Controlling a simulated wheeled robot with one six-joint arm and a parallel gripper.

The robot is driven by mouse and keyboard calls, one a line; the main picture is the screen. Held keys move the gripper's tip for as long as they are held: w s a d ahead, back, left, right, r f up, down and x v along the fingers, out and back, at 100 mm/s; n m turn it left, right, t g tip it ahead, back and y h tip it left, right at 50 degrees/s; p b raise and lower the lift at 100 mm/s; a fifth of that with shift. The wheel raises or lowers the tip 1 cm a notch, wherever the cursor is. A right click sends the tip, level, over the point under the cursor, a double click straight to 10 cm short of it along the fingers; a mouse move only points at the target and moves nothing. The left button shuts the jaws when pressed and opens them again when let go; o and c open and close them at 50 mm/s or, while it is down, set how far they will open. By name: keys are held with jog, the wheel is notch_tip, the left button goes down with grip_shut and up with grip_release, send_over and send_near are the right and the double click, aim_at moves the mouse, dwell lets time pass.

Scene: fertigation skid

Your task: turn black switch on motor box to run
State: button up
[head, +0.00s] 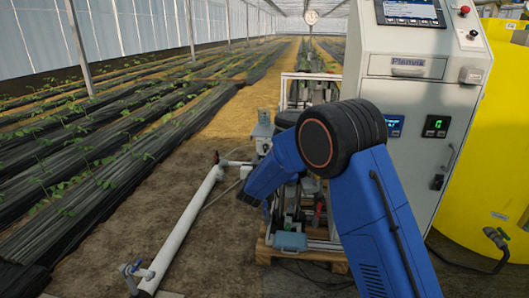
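A white control cabinet (408,110) stands right of centre. A small black switch-like part (437,182) sits low on its right side; its setting is too small to read. A small grey box (263,131) stands on the skid left of my arm, and I cannot tell whether it is the motor box. No black switch with a readable run mark shows. My blue arm crosses the middle and hides much of the skid. Its forearm points down and left, ending in a dark part over the skid's left side. No gripper fingers show.
A white pipe (187,229) with a blue-handled valve (136,270) lies left of the skid. A wooden pallet (283,253) carries the skid. A yellow tank (497,150) and a black hose (470,267) are at right. Bare ground lies between pipe and pallet.

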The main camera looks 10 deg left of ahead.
aim_at(265, 148)
jog(key=w, duration=0.7)
jog(key=shift+d, duration=0.15)
grip_shut()
